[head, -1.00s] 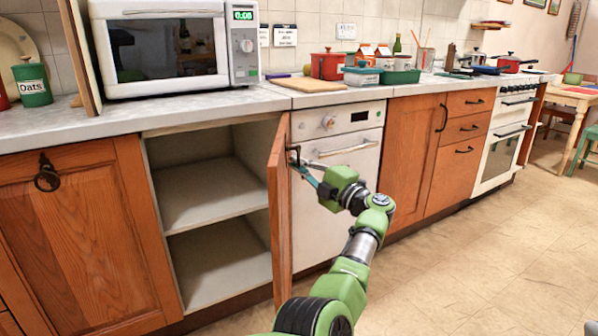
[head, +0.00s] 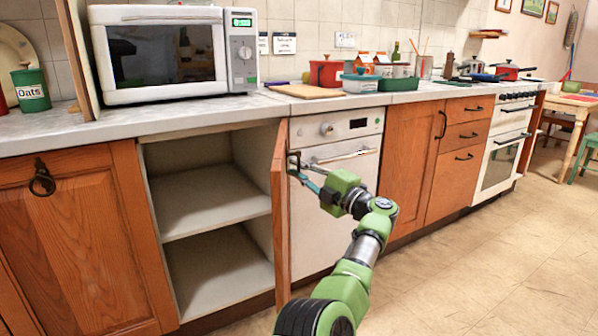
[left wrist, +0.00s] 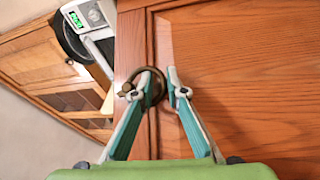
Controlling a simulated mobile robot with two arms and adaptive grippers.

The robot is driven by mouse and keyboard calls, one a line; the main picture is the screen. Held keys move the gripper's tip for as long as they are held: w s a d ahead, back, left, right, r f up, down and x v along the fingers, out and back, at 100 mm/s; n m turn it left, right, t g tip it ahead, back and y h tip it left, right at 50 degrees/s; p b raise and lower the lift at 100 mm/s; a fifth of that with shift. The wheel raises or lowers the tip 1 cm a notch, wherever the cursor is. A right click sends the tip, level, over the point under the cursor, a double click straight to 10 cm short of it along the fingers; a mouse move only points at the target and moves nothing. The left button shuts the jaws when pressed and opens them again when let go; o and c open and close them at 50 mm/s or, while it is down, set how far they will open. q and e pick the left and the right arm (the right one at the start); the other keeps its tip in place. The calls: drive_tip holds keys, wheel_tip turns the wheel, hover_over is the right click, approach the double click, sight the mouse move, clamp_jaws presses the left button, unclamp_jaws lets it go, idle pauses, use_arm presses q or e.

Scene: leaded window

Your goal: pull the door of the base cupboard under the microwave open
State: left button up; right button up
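The base cupboard's wooden door (head: 280,215) stands swung well out to the right, seen nearly edge-on in the head view. The cupboard interior (head: 205,200) with its shelf is exposed and empty, below the white microwave (head: 160,52). My left gripper (head: 297,170) is at the outer face of the door. In the left wrist view, my left fingertips (left wrist: 163,84) are close together on the dark ring handle (left wrist: 160,92), with part of the ring between them. The door's outer panel (left wrist: 245,80) fills the right of that view. My right gripper is not visible.
A closed cupboard door (head: 85,235) is at the left. A white dishwasher (head: 345,150) stands right behind the open door. More wooden cupboards (head: 410,150) and a cooker (head: 502,155) follow. The tiled floor (head: 490,260) at the right is clear.

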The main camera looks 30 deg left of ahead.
use_arm(q)
drive_tip(key=shift+d+f, duration=0.1)
drive_tip(key=r+v, duration=0.1)
drive_tip(key=v, duration=0.6)
drive_tip(key=shift+d+f, duration=0.15)
drive_tip(key=shift+f, duration=0.3)
